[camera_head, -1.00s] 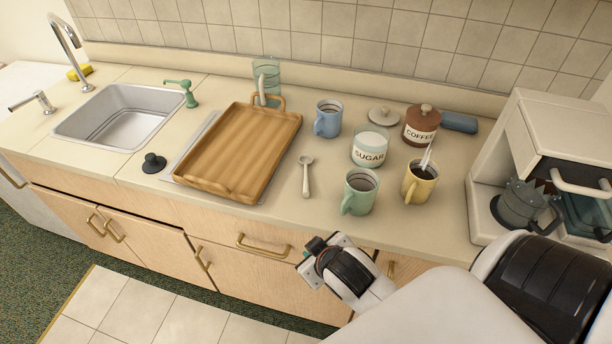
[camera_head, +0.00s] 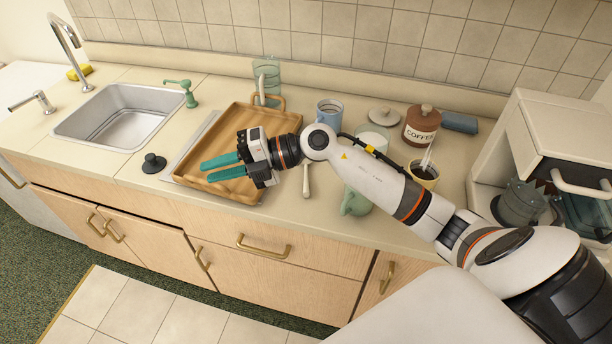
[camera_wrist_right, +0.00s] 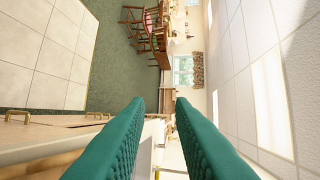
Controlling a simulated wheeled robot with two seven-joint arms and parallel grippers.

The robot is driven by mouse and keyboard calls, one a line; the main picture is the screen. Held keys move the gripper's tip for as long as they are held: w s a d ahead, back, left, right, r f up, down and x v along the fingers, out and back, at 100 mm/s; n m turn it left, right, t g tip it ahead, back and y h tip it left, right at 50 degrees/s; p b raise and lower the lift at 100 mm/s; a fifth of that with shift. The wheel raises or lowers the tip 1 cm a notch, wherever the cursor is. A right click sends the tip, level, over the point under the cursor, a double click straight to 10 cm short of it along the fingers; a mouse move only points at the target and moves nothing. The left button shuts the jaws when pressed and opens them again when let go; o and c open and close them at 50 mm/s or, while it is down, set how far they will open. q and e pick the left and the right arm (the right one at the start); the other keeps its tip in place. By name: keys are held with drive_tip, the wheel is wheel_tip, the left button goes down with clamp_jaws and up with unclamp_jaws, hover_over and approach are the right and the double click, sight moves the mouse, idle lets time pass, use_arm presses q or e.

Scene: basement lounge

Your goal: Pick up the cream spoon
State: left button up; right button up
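The cream spoon (camera_head: 306,182) lies on the counter right of the wooden tray. Only its handle shows in the head view; my right arm hides its bowl. My right gripper (camera_head: 205,169) points left above the tray, with its two teal fingers apart and nothing between them. The fingers also show apart in the right wrist view (camera_wrist_right: 158,125), which looks out across the room; the spoon is not in that view. My left gripper is not in view.
The wooden tray (camera_head: 203,184) lies left of the spoon. A green mug (camera_head: 355,201), a yellow mug (camera_head: 424,172), a blue mug (camera_head: 329,112) and a coffee jar (camera_head: 421,126) stand to its right, partly behind my arm. A black stopper (camera_head: 153,163) lies near the sink (camera_head: 118,118).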

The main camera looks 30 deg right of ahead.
drive_tip(key=w+d+f+n+g+h, duration=0.1)
drive_tip(key=d+f+g+h, duration=0.1)
drive_tip(key=d+f+h, duration=0.4)
drive_tip(key=m+g+h, duration=0.3)
drive_tip(key=h, duration=0.4)
approach(307, 181)
drive_tip(key=f+p, duration=0.2)
drive_tip(key=f, duration=0.1)
drive_tip(key=shift+w+a+f, duration=0.15)
drive_tip(key=shift+w+f, duration=0.15)
drive_tip(key=shift+w, duration=0.05)
drive_tip(key=f+p, duration=0.1)
drive_tip(key=f, duration=0.2)
drive_tip(key=f+p, duration=0.1)
drive_tip(key=f, duration=0.1)
drive_tip(key=shift+w+a+p, duration=0.25)
drive_tip(key=shift+a+p, duration=0.05)
drive_tip(key=shift+a, duration=0.05)
drive_tip(key=shift+f, duration=0.15)
clamp_jaws()
